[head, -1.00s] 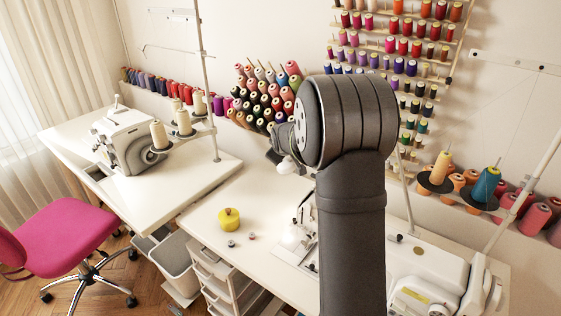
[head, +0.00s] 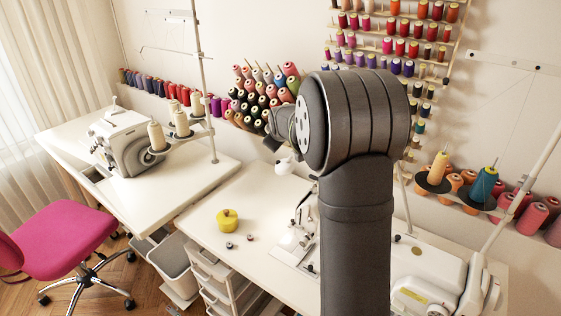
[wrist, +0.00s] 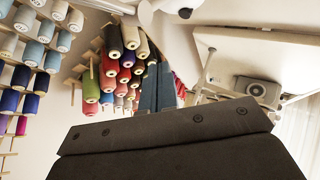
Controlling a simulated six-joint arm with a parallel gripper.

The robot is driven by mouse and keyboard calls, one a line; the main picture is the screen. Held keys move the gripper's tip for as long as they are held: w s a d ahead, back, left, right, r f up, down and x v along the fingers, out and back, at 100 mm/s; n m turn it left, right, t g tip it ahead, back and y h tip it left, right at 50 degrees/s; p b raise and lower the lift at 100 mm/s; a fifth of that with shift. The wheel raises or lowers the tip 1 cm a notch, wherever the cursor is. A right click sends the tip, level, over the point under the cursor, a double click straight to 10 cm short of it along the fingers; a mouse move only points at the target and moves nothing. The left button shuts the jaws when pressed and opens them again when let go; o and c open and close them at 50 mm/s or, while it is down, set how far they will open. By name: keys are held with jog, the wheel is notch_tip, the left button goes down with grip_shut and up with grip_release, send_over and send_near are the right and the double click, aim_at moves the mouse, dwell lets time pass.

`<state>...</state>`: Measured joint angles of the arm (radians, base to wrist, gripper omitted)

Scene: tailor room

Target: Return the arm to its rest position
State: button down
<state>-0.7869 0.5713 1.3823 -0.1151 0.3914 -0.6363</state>
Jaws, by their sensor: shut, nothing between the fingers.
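My arm stands upright in the middle of the head view, with its dark elbow bent over at the top. It hides much of the table and thread rack behind it, and my gripper cannot be made out there. In the wrist view my gripper (wrist: 157,88) shows as two dark fingers side by side, closed together with nothing between them. Its dark body fills the bottom of that view. Behind the fingers are cones of thread (wrist: 118,65) and the wall; the fingers appear clear of them.
A white sewing table (head: 200,210) carries a yellow pincushion-like object (head: 227,220), two small spools and a sewing machine (head: 425,285). Another machine (head: 125,145) stands at the left. Thread racks (head: 400,40) line the wall. A pink chair (head: 65,235) is at lower left.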

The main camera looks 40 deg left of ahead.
jog(key=shift+f, duration=0.7)
notch_tip(320, 180, up, 5)
jog(key=shift+r, duration=0.1)
